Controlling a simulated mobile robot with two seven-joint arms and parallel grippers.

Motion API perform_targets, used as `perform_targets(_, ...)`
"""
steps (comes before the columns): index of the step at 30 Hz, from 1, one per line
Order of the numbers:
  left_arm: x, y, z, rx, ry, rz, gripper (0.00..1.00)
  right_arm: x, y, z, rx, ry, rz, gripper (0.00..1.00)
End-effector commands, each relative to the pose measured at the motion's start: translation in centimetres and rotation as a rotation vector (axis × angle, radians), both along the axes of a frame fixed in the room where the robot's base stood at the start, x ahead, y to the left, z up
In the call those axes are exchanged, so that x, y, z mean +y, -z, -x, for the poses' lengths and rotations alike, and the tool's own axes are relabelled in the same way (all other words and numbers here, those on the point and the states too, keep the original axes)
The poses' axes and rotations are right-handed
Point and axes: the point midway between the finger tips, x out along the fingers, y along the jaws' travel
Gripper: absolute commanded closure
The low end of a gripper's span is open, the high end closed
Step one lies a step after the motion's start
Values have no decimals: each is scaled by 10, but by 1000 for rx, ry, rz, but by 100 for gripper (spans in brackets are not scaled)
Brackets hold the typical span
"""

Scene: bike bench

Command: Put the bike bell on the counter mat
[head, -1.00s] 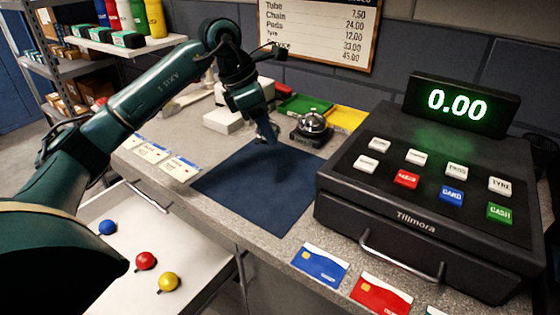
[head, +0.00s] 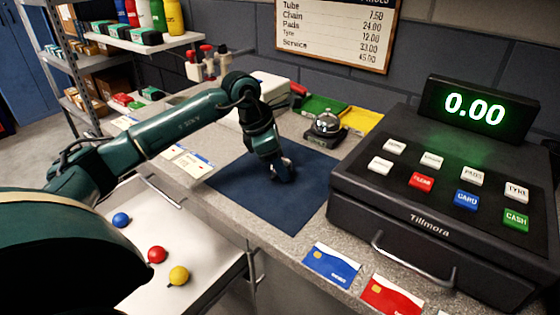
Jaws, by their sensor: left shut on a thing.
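The dark blue counter mat (head: 275,208) lies flat on the grey counter, left of the cash register. My left gripper (head: 283,176) points down at the back half of the mat, at or just above its surface. It is shut on a small greyish thing, mostly hidden by the fingers, which seems to be the bike bell. Whether this thing touches the mat I cannot tell. A silver dome bell (head: 327,122) on a dark base stands behind the mat. My right gripper is not in view.
The cash register (head: 430,215) stands right of the mat. Blue (head: 331,264) and red (head: 391,295) cards lie in front of it. An open drawer (head: 205,275) at lower left holds blue, red and yellow balls. Green and yellow trays (head: 366,120) are behind.

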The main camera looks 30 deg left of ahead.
Motion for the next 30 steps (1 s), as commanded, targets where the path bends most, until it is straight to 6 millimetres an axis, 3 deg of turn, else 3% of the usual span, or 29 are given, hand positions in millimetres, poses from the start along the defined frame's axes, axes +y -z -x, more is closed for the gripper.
perform_targets(1,0,3,0,0,0,0,75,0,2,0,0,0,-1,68)
perform_targets(2,0,2,0,0,0,0,51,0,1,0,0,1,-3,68)
perform_targets(9,0,1,0,1,0,1,31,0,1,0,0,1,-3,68)
perform_targets(20,2,-6,1,-1,0,0,31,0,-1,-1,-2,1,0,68)
perform_targets(30,21,-70,18,-4,-2,0,31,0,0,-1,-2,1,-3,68)
